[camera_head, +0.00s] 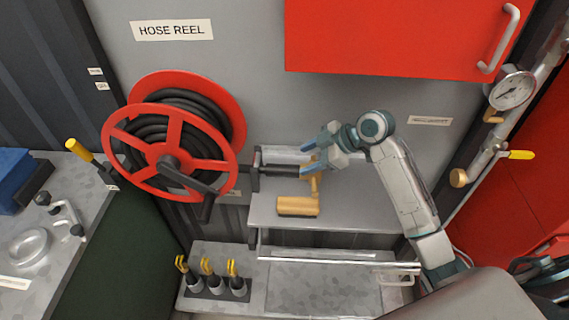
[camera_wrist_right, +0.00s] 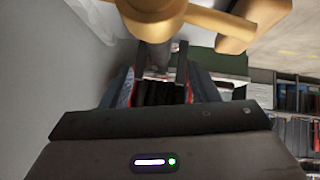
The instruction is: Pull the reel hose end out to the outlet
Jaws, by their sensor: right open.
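The red hose reel (camera_head: 174,141), wound with black hose (camera_head: 180,98), is on the grey wall at left. A short black hose end (camera_head: 282,168) lies level in a bracket right of the reel, above a grey shelf. My right gripper (camera_head: 308,158) is open at the hose end. In the right wrist view a dark cylinder (camera_wrist_right: 153,55) lies between or just beyond its fingers; contact cannot be told. My left gripper is not in view.
A pipe with a gauge (camera_head: 512,91), a yellow lever (camera_head: 520,155) and a brass-capped outlet (camera_head: 459,178) runs down the right. A red cabinet (camera_head: 390,35) hangs above. The grey shelf (camera_head: 355,212) is clear on its right. Several yellow-topped fittings (camera_head: 208,267) stand below.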

